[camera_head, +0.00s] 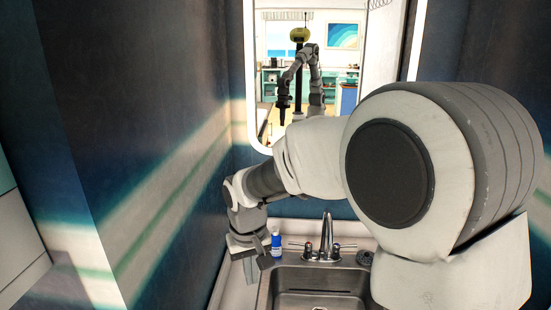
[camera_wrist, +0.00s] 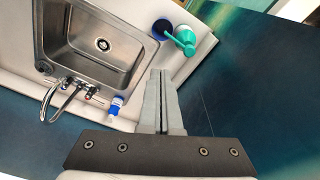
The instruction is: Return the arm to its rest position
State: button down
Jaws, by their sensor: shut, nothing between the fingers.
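My gripper (camera_wrist: 161,76) is shut, with its two grey fingers together and nothing between them in the wrist view. It is beside the sink counter, with the sink to the left of the fingers in that view. My arm (camera_head: 310,155) reaches forward and left across the head view, over the sink area. Its wrist end hangs low near the left wall, close to the counter. The fingertips are hard to make out in the head view.
A steel sink (camera_wrist: 95,45) with a faucet (camera_head: 326,238) lies below the arm. A small blue bottle (camera_head: 277,245) stands by the gripper. Walls close in left; a mirror (camera_head: 340,60) is ahead.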

jog(key=s+d+r+m+t, duration=0.2)
jog(key=s+d+r, duration=0.7)
jog(key=d, duration=0.4)
jog(key=s+d+r+m+t+b, duration=0.1)
jog(key=s+d+r+m+t, duration=0.1)
jog(key=s+d, duration=0.4)
jog(key=s, duration=0.3)
jog(key=shift+s+d, duration=0.15)
jog(key=shift+s, duration=0.2)
